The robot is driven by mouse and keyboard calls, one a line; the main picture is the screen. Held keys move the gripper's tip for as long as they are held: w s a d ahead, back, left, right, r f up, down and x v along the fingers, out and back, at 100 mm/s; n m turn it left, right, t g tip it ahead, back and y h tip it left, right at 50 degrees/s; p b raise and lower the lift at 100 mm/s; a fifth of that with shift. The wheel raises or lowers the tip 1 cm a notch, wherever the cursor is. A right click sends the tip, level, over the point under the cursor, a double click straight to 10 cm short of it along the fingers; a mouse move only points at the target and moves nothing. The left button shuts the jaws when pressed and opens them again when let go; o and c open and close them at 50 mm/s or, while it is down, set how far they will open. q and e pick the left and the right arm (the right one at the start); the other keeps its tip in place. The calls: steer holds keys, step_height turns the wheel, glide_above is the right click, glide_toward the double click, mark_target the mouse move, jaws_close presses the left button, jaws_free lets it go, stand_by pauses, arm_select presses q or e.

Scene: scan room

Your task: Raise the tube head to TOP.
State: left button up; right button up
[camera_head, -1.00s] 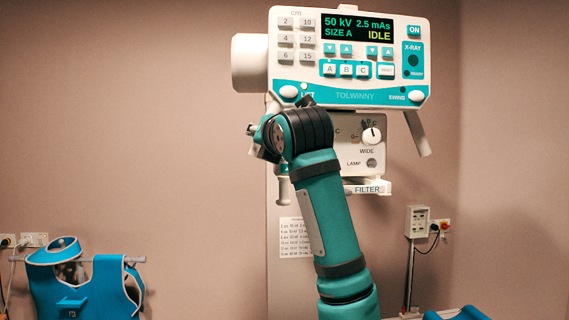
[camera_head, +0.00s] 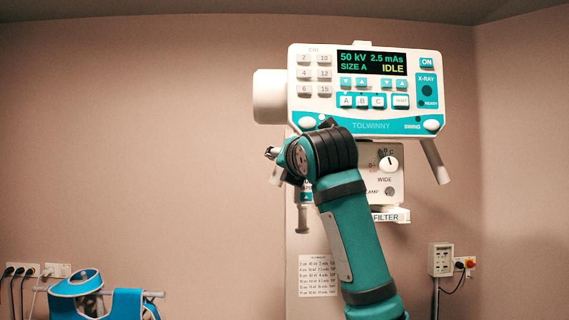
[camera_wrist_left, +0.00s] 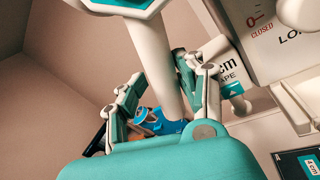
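The tube head (camera_head: 365,126) is a white and teal panel on a column (camera_head: 300,255); its screen reads IDLE. Its right handle (camera_head: 435,162) slants down at the panel's right end. The LIFT button (camera_head: 307,123) is at the panel's lower left, just above my arm. My left gripper (camera_head: 277,160) is below the panel's left end, partly hidden by my wrist. In the wrist view, the left gripper's fingers (camera_wrist_left: 160,88) close around the white left handle (camera_wrist_left: 152,45), one pad on each side. My right gripper is not in view. No TOP mark can be read.
A collimator box with a knob (camera_head: 389,163) and a FILTER slot (camera_head: 389,216) hang below the panel. A tape measure (camera_head: 304,218) hangs beside the column. A blue apron (camera_head: 88,290) is on the left wall and a control box (camera_head: 440,259) on the right. Space above the head is clear.

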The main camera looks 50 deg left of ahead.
arm_select(q)
steer(key=shift+w+a+f, duration=0.1)
steer(key=shift+a, duration=0.1)
steer(key=shift+w+a+f, duration=0.1)
steer(key=shift+a, duration=0.05)
steer(key=v, duration=1.2)
steer(key=shift+d, duration=0.25)
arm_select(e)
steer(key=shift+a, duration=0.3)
